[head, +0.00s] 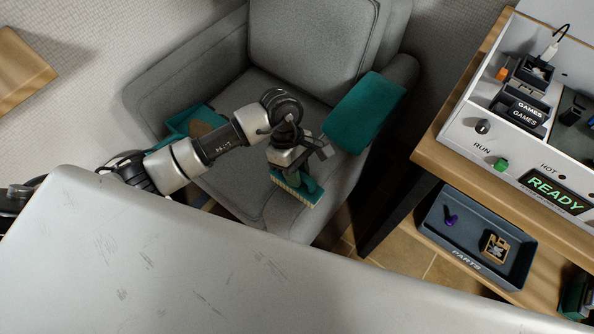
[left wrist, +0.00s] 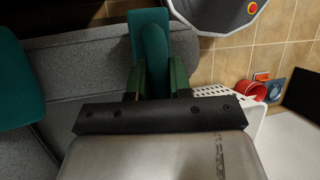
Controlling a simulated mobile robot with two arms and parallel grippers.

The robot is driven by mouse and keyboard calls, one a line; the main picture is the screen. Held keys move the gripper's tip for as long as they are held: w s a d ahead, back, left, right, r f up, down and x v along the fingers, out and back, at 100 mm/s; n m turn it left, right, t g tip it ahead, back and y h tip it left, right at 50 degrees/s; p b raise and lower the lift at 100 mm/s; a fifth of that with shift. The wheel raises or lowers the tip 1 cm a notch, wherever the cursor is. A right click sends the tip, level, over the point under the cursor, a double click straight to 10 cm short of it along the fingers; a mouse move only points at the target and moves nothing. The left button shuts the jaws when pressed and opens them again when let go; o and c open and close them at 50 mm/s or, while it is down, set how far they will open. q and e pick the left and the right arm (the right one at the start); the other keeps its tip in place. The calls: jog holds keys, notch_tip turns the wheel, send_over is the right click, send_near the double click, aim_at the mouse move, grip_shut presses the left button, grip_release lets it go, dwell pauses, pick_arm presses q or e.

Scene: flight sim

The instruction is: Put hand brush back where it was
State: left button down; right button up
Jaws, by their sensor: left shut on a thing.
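The hand brush (head: 297,190) is teal with pale bristles. In the left wrist view, the teal brush (left wrist: 152,45) sits between the green fingers of my left gripper (left wrist: 157,78). Whether the brush touches the seat cannot be told. My right gripper is not in view.
The grey armchair (head: 310,35) has a teal cloth (head: 365,110) over its right arm. To the right stands a wooden bench (head: 440,150) with a control panel reading READY. A dark parts tray (head: 470,262) sits on its lower shelf. A red cup (left wrist: 247,91) shows in the left wrist view.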

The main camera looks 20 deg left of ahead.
pick_arm(q)
jog(key=c, duration=1)
grip_release()
jog(key=shift+c, duration=0.2)
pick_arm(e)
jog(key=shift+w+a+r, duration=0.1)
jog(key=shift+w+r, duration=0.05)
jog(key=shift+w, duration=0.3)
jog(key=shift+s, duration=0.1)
pick_arm(q)
jog(key=shift+v, duration=1)
jog(key=v, duration=1)
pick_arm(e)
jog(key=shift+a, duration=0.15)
